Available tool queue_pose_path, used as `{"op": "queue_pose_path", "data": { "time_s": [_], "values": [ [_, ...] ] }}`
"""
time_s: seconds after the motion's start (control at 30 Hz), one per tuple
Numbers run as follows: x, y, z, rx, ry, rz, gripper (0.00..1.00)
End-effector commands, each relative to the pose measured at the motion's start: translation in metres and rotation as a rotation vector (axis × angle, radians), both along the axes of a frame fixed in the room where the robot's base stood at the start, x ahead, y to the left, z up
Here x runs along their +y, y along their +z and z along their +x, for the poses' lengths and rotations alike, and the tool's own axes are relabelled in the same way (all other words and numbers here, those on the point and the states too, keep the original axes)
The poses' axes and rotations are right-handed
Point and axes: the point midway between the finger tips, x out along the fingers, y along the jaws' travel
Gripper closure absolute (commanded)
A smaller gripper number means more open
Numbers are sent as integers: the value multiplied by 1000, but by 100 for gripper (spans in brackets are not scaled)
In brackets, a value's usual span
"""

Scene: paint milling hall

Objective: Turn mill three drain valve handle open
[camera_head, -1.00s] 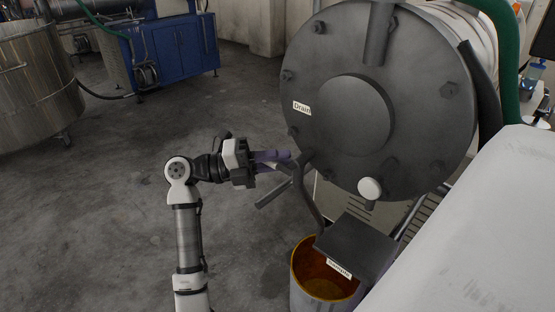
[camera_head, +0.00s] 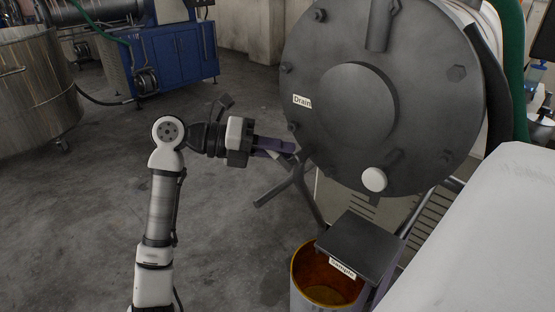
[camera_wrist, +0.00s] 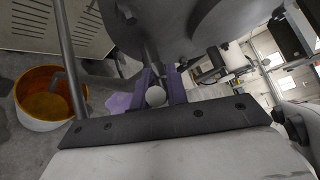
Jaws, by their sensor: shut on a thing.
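The mill is a big dark grey drum end (camera_head: 430,110) with a "Drain" label (camera_head: 302,101) on its left rim. My gripper (camera_head: 276,147), with purple fingers, is at the drum's lower left edge, below that label. In the wrist view my gripper (camera_wrist: 157,90) has its purple fingers on both sides of a grey valve handle with a pale round end (camera_wrist: 155,97). The fingers are shut on this handle. In the head view the fingers mostly hide the handle, and its exact angle is hard to tell.
An orange-lined bucket (camera_head: 296,290) stands below, partly under a dark shelf with a "Sample" label (camera_head: 342,268). A pale round knob (camera_head: 373,180) sits low on the drum. A white surface (camera_head: 470,235) fills the lower right.

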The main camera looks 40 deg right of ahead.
Motion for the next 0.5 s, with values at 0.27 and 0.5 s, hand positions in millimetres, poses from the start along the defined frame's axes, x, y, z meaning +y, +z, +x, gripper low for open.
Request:
{"op": "queue_pose_path", "data": {
  "time_s": [0.27,0.5],
  "values": [
    [1,2,-9,-273,-10,30,100],
    [0,7,-15,-501,-12,49,100]
  ]
}}
